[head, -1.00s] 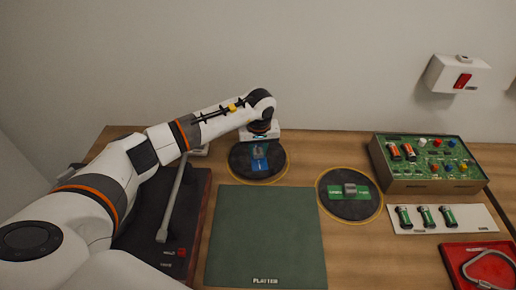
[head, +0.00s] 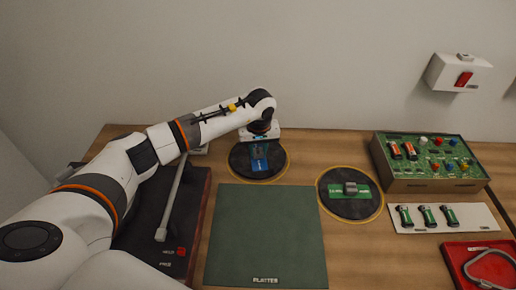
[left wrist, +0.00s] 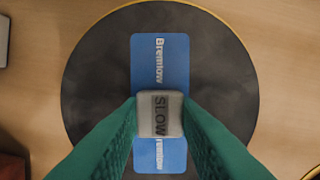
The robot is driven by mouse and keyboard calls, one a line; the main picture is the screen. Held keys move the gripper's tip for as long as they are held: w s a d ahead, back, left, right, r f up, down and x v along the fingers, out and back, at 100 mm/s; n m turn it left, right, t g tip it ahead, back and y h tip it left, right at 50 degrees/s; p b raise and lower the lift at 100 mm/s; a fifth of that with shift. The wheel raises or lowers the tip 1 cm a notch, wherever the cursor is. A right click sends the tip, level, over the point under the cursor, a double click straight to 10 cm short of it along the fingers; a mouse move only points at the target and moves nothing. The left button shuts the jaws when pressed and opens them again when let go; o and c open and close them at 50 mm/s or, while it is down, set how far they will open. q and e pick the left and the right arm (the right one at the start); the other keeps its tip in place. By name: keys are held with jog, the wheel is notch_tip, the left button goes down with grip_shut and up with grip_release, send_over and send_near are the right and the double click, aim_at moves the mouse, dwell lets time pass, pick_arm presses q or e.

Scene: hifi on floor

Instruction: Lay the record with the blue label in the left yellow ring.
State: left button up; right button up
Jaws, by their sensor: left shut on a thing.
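The record with the blue label (head: 240,162) lies flat at the back of the table, within the left yellow ring (head: 287,168). In the left wrist view the black record (left wrist: 92,75) carries a blue label (left wrist: 160,60) and a grey block (left wrist: 160,113) marked SLOW. My left gripper (left wrist: 160,120) is shut on that grey block, its green fingers on both sides. The ring's edge (left wrist: 236,32) shows beyond the record at the top and right. In the head view my left gripper (head: 259,148) hides the record's far part. My right gripper is not in view.
A green-label record (head: 344,204) lies in the right yellow ring (head: 380,206). A green platter mat (head: 265,235) lies in front. A dark red-edged turntable (head: 190,220) is under my left arm. A circuit box (head: 430,180), batteries panel (head: 470,218) and red tray (head: 455,262) stand right.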

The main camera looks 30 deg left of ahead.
pick_arm(q)
jog(key=shift+f+b, duration=0.35)
jog(key=shift+f, duration=0.05)
dwell(0.5)
jog(key=o, duration=1.1)
notch_tip(320, 180, up, 18)
jog(key=s+d+p, duration=0.1)
jog(key=p, duration=0.1)
jog(key=shift+s+p, duration=0.25)
jog(key=shift+p, duration=0.15)
jog(key=shift+f, duration=0.1)
dwell(0.7)
